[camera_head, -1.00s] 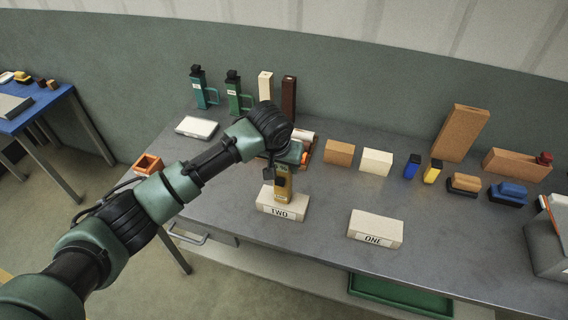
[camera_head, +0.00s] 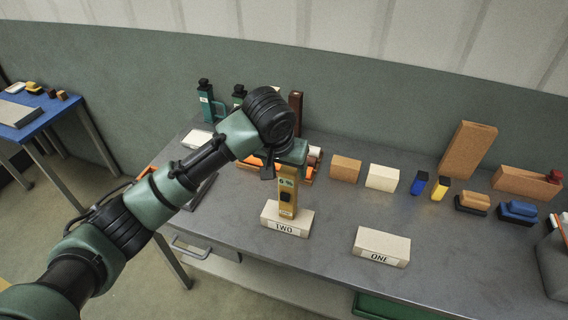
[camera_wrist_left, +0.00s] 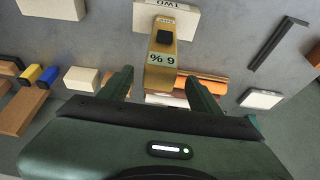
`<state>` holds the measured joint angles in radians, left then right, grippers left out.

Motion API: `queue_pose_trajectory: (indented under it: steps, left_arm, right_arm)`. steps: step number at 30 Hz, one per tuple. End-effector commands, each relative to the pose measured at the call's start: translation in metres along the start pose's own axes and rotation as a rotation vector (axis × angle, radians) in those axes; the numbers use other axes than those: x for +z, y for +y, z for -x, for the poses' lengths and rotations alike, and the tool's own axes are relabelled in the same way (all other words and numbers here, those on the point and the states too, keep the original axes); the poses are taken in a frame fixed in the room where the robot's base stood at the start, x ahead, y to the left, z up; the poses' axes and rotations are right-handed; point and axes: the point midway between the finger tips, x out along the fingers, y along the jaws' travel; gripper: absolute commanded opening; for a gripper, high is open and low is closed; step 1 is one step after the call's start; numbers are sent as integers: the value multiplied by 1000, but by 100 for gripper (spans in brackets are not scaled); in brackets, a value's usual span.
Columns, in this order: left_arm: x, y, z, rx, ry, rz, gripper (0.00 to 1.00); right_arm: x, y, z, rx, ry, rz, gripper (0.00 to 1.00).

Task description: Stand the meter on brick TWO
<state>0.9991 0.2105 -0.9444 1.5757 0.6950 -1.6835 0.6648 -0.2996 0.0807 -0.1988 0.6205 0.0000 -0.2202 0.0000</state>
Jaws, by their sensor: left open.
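The yellow meter (camera_head: 287,203), with a dark button and a "6 %" display, stands upright on the cream brick TWO (camera_head: 270,216). My left gripper (camera_head: 286,163) is directly above the meter, open. In the left wrist view the fingers of the gripper (camera_wrist_left: 161,86) are apart, with gaps on both sides of the meter's top end (camera_wrist_left: 160,72). Brick TWO (camera_wrist_left: 183,22) lies beyond the meter in that view. Brick ONE (camera_head: 382,242) lies flat to the right, with nothing on it. My right gripper is not in view.
Behind the meter are an orange-brown item (camera_head: 253,163) and dark green tools (camera_head: 204,100). An orange block (camera_head: 345,168), a cream block (camera_head: 382,177), and blue (camera_head: 419,182) and yellow (camera_head: 440,187) pieces stand to the right. The bench between the bricks is clear.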

Motion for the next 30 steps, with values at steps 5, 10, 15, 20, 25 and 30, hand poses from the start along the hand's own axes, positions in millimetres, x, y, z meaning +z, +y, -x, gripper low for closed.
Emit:
queue_pose_trajectory:
  steps: [5,10,15,20,25,30]
  left_arm:
    - [0,0,28,0,2,-1,63]
    - [0,0,41,0,1,-1,63]
    - [0,0,42,0,0,0,63]
    - [0,0,42,0,0,0,63]
    - [0,0,42,0,0,0,63]
    - [0,0,42,0,0,0,63]
  right_arm:
    - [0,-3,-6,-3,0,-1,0]
    - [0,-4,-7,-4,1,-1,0]
    - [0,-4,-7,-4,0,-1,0]
    - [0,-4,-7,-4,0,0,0]
    - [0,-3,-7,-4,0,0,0]
    - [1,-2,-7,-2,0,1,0]
